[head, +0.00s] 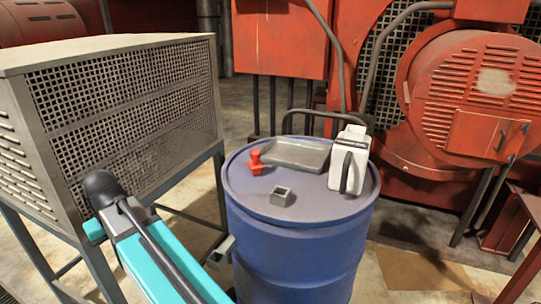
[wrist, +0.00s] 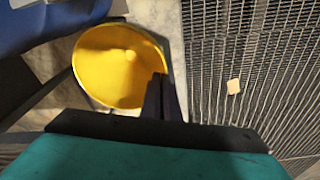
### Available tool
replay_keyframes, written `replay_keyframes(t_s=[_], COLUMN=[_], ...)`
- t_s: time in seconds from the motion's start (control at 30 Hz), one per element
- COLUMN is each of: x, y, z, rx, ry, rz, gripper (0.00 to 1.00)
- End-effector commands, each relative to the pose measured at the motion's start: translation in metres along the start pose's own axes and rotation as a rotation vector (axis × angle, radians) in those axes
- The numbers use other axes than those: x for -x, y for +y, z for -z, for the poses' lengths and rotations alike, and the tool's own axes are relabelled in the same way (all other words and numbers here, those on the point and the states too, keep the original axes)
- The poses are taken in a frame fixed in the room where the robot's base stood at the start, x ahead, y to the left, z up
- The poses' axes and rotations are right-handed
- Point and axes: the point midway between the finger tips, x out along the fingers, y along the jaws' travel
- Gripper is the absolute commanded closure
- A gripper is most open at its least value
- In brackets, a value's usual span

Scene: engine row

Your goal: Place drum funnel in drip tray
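The drum funnel (wrist: 112,62) is a round yellow cone, seen in the wrist view left of centre; it does not show in the head view. My gripper (wrist: 164,88) shows in the wrist view as dark fingers close together at the funnel's right rim, and looks shut on that rim. The fingers cover part of the rim. The drip tray (head: 295,153) is a shallow grey tray on top of the blue drum (head: 300,240), at its back. My gripper is hidden or out of frame in the head view, where my teal arm shows at the lower left.
On the drum top, a white jug (head: 349,160) stands at the tray's right, a red item (head: 256,162) at its left, and a small grey square cup (head: 282,196) in front. A mesh cage (head: 130,105) stands at the left. Red machinery (head: 470,90) is behind.

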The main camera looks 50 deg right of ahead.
Motion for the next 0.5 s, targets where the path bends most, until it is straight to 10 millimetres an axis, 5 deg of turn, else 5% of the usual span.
replay_keyframes(t_s=[0.5], x=[0.002], y=[-0.014], z=[0.002], rx=[0.027], ry=[0.000], rz=[0.004], gripper=[1.00])
